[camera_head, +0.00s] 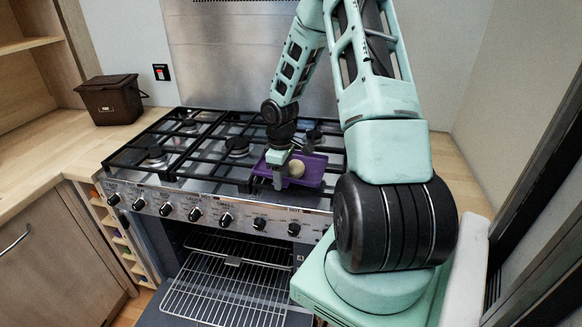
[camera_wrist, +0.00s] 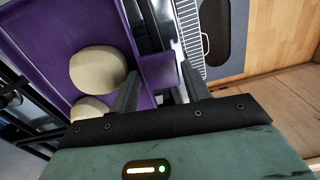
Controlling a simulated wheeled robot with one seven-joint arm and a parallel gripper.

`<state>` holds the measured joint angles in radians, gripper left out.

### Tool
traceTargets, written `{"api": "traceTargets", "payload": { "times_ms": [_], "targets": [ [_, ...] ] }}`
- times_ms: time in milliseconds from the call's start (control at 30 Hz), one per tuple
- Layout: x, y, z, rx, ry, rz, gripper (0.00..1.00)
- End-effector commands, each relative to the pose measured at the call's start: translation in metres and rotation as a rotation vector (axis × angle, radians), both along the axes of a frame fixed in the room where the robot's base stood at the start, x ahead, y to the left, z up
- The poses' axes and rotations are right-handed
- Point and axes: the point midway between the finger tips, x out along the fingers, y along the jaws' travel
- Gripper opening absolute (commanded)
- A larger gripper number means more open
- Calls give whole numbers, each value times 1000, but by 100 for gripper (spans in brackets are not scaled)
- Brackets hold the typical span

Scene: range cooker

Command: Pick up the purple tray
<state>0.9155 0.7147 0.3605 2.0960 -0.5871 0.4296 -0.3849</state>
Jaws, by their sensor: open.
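The purple tray (camera_head: 313,171) rests on the right part of the cooker's hob. In the wrist view the tray (camera_wrist: 47,35) fills the left side. It holds two beige rounded items (camera_wrist: 98,70), one partly hidden by my gripper; one beige item (camera_head: 296,168) shows in the head view. My gripper (camera_head: 278,182) is at the tray's front left. In the wrist view my gripper (camera_wrist: 160,70) is open, with a purple tab at the tray's edge between or just beyond its fingertips. I cannot tell if the fingers touch it.
The hob's black grates (camera_head: 180,140) surround the tray. The oven below is open, with a wire rack (camera_head: 228,290) showing. Knobs (camera_head: 195,214) line the cooker's front. A dark brown bin (camera_head: 111,100) stands on the left counter.

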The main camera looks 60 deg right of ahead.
Motion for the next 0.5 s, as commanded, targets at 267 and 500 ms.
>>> {"api": "traceTargets", "payload": {
  "times_ms": [267,500],
  "targets": [
    [0,0,-8,-1,0,0,47],
    [0,0,-7,-2,-2,0,6]
  ]
}}
